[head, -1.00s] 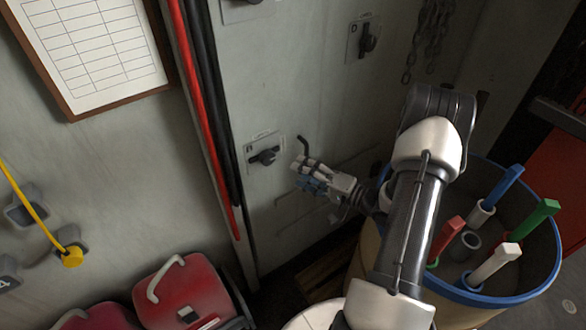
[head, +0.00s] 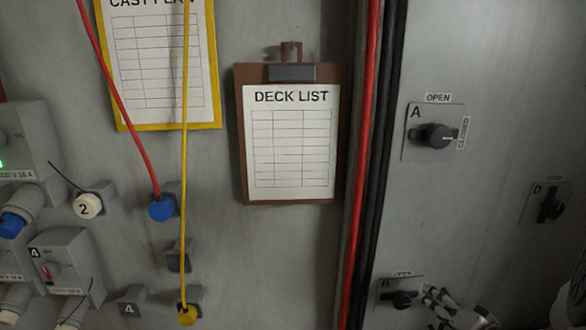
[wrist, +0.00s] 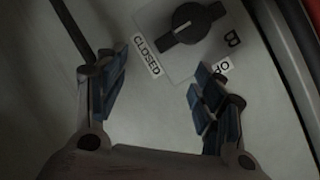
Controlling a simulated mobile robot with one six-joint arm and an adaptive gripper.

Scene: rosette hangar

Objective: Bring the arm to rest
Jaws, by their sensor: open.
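My gripper (head: 447,307) shows at the bottom right of the head view, beside the valve knob marked B (head: 402,298). In the wrist view my gripper (wrist: 157,98) is open, with its blue-padded fingers apart and nothing between them. The black knob B (wrist: 191,23) is ahead of the fingertips, on its plate with CLOSED and OPEN labels. The fingers look apart from the knob. Most of my arm is out of the head view.
Knob A (head: 436,136) is above on the wall and knob D (head: 550,204) at the right. Red and black hoses (head: 368,150) run down left of them. A clipboard reading DECK LIST (head: 291,140) hangs in the middle. Sockets with plugs, such as the yellow plug (head: 187,315), are at left.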

